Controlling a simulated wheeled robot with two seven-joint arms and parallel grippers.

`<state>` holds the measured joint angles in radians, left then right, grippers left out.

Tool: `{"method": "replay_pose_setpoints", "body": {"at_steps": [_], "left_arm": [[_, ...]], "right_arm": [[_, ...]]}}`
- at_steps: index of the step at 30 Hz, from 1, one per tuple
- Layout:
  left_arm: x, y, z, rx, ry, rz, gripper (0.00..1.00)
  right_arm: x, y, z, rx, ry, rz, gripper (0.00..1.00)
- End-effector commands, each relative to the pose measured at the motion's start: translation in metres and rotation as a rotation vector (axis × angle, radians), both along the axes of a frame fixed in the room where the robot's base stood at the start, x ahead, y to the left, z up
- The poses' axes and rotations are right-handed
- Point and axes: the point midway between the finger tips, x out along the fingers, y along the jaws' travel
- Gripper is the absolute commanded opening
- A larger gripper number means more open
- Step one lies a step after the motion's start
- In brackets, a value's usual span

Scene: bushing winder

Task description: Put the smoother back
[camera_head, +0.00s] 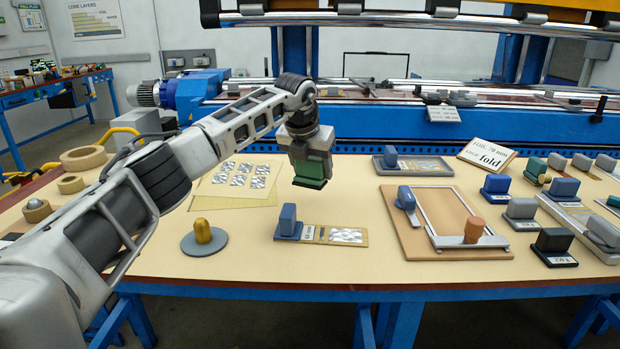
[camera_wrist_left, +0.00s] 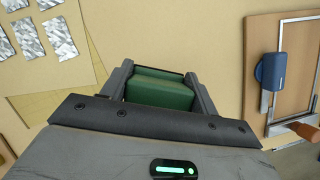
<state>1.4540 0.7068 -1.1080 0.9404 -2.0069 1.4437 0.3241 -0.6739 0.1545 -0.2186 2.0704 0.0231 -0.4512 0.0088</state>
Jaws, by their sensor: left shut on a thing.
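My left gripper (camera_head: 310,160) is shut on a dark green block-shaped tool (camera_head: 312,183), which looks like the smoother. The tool hangs above the table, to the right of the patterned sheets. In the left wrist view the green smoother (camera_wrist_left: 160,92) sits between the two fingers, its top face showing and its underside hidden. Below it in the head view, a flat strip plate (camera_head: 335,235) with a blue block (camera_head: 288,222) lies on the table. My right gripper is not in view.
A wooden board with a metal frame (camera_head: 405,238) lies to the right, also in the wrist view (camera_wrist_left: 257,90). Several handled blocks and a "fold" sign (camera_head: 487,155) stand further right. A grey disc with a yellow knob (camera_head: 204,238) lies front left. Clear table lies along the front.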

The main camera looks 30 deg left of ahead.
Motion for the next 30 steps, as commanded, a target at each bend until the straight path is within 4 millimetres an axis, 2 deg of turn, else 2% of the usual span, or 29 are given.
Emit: {"method": "replay_pose_setpoints", "body": {"at_steps": [8, 14, 24, 25, 27, 30], "left_arm": [[0.01, 0.011, -0.018, -0.001, 0.001, 0.001, 0.38], [0.009, 0.011, -0.044, -0.002, 0.001, -0.002, 0.38], [0.009, 0.011, -0.049, -0.001, -0.002, -0.002, 0.38], [0.009, 0.011, -0.05, -0.001, -0.001, -0.002, 0.62], [0.009, 0.011, -0.049, -0.001, -0.001, -0.002, 0.81], [0.009, 0.011, -0.049, -0.002, -0.001, -0.001, 0.81]], "right_arm": [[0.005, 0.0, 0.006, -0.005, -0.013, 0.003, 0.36], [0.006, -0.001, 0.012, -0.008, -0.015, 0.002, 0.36], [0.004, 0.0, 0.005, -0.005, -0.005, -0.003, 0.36], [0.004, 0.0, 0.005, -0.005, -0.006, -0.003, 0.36], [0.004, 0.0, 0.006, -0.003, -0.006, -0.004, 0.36], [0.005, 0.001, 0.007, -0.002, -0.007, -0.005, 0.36]]}}
